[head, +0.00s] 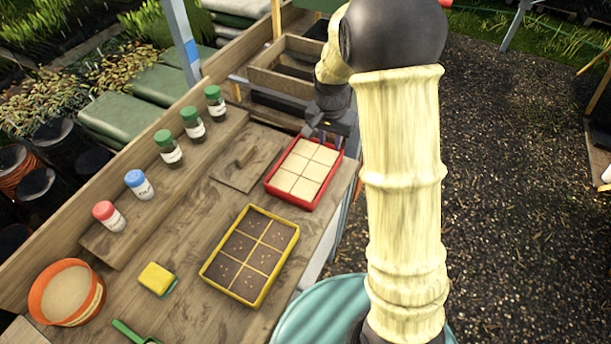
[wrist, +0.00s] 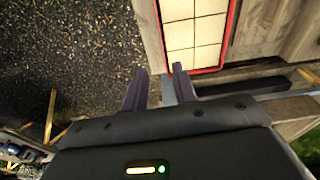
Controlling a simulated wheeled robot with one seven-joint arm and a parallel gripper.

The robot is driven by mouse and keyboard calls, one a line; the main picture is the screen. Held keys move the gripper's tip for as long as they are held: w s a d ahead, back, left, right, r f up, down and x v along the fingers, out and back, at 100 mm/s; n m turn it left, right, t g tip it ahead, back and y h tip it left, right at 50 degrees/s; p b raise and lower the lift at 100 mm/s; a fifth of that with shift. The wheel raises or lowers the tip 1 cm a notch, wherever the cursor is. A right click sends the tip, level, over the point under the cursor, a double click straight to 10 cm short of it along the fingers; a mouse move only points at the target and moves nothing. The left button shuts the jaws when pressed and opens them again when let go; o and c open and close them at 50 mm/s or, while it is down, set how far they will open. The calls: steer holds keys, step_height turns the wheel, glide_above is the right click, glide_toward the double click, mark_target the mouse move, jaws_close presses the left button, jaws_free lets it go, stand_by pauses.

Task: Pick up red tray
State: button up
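The red tray (head: 271,188) lies on the wooden bench near its right edge, filled with pale square cells. It also shows at the top of the wrist view (wrist: 228,40), cut off by the frame. My gripper (head: 325,137) is at the tray's far end in the head view. In the wrist view my gripper (wrist: 160,70) has its two fingers apart with nothing held between them. The right fingertip is close to the tray's end rim; the left one shows against the gravel. I cannot tell whether a finger touches the tray.
A yellow tray (head: 205,271) with dark soil cells lies nearer on the bench. A wooden board (head: 238,165) lies left of the red tray. Shakers with green lids (head: 193,124) stand on a ledge. A wooden box (head: 283,72) is behind. Gravel (head: 520,150) lies right of the bench.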

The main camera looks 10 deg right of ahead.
steer(key=shift+w+a+f+m, duration=0.15)
steer(key=shift+w+f+m, duration=0.25)
steer(key=shift+w, duration=0.4)
steer(key=shift+f, duration=0.15)
steer(key=p, duration=0.3)
glide_above(329, 175)
steer(key=f, duration=0.8)
steer(key=a+f, duration=0.1)
steer(key=f, duration=0.3)
steer(key=shift+s, duration=0.25)
steer(key=shift+w+d+f+p, duration=0.1)
steer(key=shift+d+f+p, duration=0.1)
steer(key=shift+f+p, duration=0.5)
steer(key=shift+w+d+f+p, duration=0.15)
steer(key=shift+f+p, duration=0.15)
steer(key=shift+f, duration=0.7)
steer(key=shift+w+d+f+p, duration=0.1)
steer(key=shift+d+f+p, duration=0.1)
steer(key=shift+f+p, duration=0.5)
steer(key=shift+s+f, duration=0.1)
steer(key=shift+f, duration=0.05)
steer(key=shift+c, duration=0.2)
